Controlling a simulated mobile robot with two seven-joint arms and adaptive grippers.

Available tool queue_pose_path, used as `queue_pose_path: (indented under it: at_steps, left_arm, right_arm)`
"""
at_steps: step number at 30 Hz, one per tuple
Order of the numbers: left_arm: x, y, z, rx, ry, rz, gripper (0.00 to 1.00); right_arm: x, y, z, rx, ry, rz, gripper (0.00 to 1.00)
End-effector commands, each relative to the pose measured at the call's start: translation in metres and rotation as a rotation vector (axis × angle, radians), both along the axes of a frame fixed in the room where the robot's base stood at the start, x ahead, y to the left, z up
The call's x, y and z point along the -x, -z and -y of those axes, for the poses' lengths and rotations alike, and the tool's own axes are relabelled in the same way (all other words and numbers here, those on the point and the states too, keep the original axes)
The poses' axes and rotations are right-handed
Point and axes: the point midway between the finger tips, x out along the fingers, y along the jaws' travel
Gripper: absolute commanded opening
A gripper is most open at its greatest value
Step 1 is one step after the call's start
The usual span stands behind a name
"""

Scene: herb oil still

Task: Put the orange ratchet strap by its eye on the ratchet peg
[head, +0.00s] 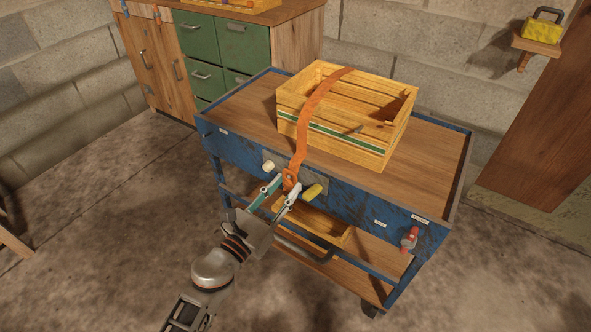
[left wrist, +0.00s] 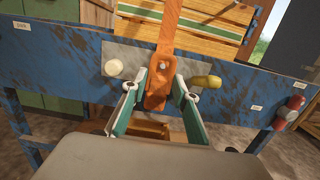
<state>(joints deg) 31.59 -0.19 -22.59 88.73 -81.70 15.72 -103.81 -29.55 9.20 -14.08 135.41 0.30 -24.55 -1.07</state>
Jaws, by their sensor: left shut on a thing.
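The orange ratchet strap (head: 310,115) runs over the wooden crate (head: 340,137) and hangs down the front of the blue trolley. Its eye end (left wrist: 158,85) lies between the fingers of my left gripper (head: 286,188), which is shut on it at the trolley's front. In the left wrist view a small pale peg tip (left wrist: 163,66) shows in the eye, in front of a grey plate (left wrist: 135,55). I cannot tell whether the eye is around this peg or just in front of it. My right gripper is not in view.
A white knob (head: 268,166) and a yellow handle (head: 312,191) flank the strap end closely. A red knob (head: 410,238) sits at the trolley's right end. A curved dark handle and lower shelves are below. Open floor lies left and in front.

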Motion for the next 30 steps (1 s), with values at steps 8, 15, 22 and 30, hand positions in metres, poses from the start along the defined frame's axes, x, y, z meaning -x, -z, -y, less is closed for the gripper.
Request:
queue_pose_path:
  at_steps: [8, 15, 22, 30]
  left_arm:
    - [-0.0028, 0.0027, 0.0024, 0.0, 0.0, -0.003, 0.08]
    - [-0.0055, 0.0029, 0.0041, 0.001, 0.0, -0.002, 0.08]
    - [-0.0068, 0.0029, 0.0051, 0.0, 0.0, -0.002, 0.08]
    - [-0.0068, 0.0029, 0.0051, 0.0, 0.0, -0.001, 0.08]
  right_arm:
    - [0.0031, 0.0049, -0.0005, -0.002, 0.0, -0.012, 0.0]
    - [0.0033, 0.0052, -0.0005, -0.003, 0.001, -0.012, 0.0]
    - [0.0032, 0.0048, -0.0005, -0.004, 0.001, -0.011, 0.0]
    - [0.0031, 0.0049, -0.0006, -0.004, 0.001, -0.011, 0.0]
